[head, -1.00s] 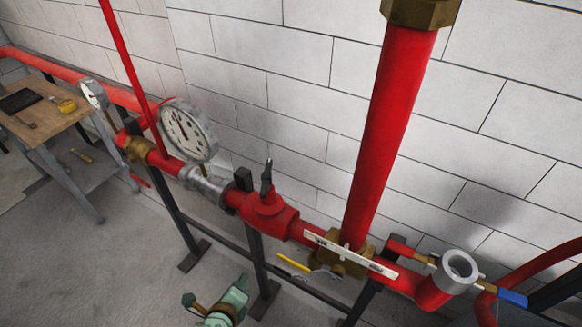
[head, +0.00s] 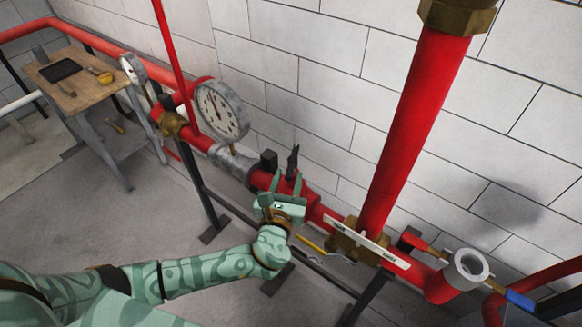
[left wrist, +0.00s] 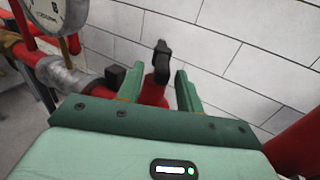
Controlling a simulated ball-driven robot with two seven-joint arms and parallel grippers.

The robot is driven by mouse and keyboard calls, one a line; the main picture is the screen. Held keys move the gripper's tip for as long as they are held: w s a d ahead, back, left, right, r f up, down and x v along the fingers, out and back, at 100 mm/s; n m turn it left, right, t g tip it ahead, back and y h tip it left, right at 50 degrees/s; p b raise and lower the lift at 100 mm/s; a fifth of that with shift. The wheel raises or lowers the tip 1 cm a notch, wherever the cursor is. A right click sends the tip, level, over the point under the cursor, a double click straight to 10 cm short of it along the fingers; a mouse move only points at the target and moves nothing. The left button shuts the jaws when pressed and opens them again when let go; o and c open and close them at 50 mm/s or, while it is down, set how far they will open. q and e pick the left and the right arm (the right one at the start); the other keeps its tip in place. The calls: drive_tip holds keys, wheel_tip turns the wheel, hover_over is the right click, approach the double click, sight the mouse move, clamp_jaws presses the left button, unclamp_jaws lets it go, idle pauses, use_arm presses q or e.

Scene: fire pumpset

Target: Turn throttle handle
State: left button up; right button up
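A dark upright handle (head: 293,160) stands on the red valve body (head: 262,180) of the pipe, right of the big gauge. My left gripper (head: 287,183) is just in front of the valve, its two fingers pointing up and toward the handle. In the left wrist view the fingers are apart, and the handle (left wrist: 162,62) shows between and beyond them. Contact with the handle is not visible. The gripper hides part of the valve body. My right gripper is not in view.
A large round gauge (head: 221,111) stands left of the valve. A yellow lever (head: 311,243) and a brass fitting (head: 352,240) with a white bar are to the right. A thick red pipe (head: 405,130) rises there. A wooden table (head: 85,92) is at the far left.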

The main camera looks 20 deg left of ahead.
sight(293, 170)
use_arm(q)
drive_tip(key=shift+w+a, duration=0.15)
drive_tip(key=shift+w, duration=1.65)
drive_tip(key=shift+c, duration=0.3)
clamp_jaws()
drive_tip(key=shift+d+f+n+g+y, duration=0.1)
drive_tip(key=shift+d+n+g+y, duration=0.05)
drive_tip(key=shift+n+y, duration=0.45)
drive_tip(key=shift+d+n+g+y, duration=0.15)
drive_tip(key=shift+n+y, duration=0.25)
drive_tip(key=shift+y, duration=0.4)
drive_tip(key=shift+n+y+b, duration=0.4)
drive_tip(key=shift+n+y, duration=0.1)
drive_tip(key=shift+y, duration=0.4)
drive_tip(key=shift+o, duration=0.3)
unclamp_jaws()
